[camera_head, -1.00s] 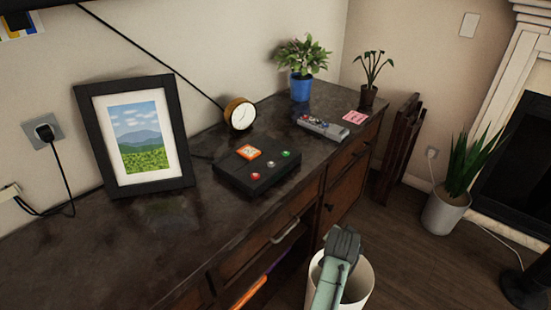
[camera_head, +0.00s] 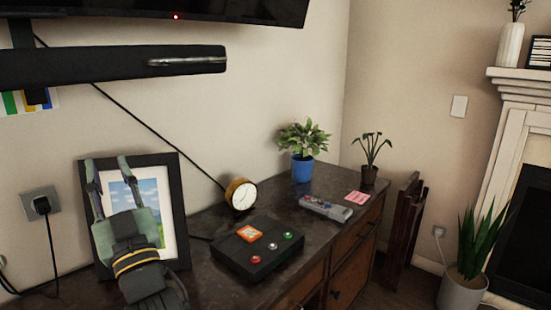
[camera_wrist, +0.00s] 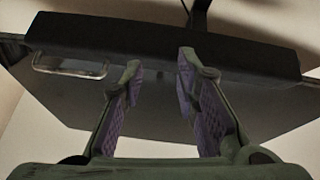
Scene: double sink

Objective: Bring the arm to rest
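My gripper (camera_head: 108,176) is raised at the lower left of the head view, in front of the black-framed picture (camera_head: 182,240). Its two fingers point upward and stand apart, with nothing between them. In the wrist view my gripper (camera_wrist: 156,78) also shows open and empty, with purple pads on the inner faces of its fingers. Part of the picture's landscape is hidden behind the gripper.
A black soundbar (camera_head: 100,68) hangs above the gripper, under a wall screen (camera_head: 230,8). The dark cabinet top (camera_head: 215,222) holds a black button box (camera_head: 262,262), a clock (camera_head: 240,196), a remote (camera_head: 325,208) and plants. A fireplace (camera_head: 508,130) stands at right.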

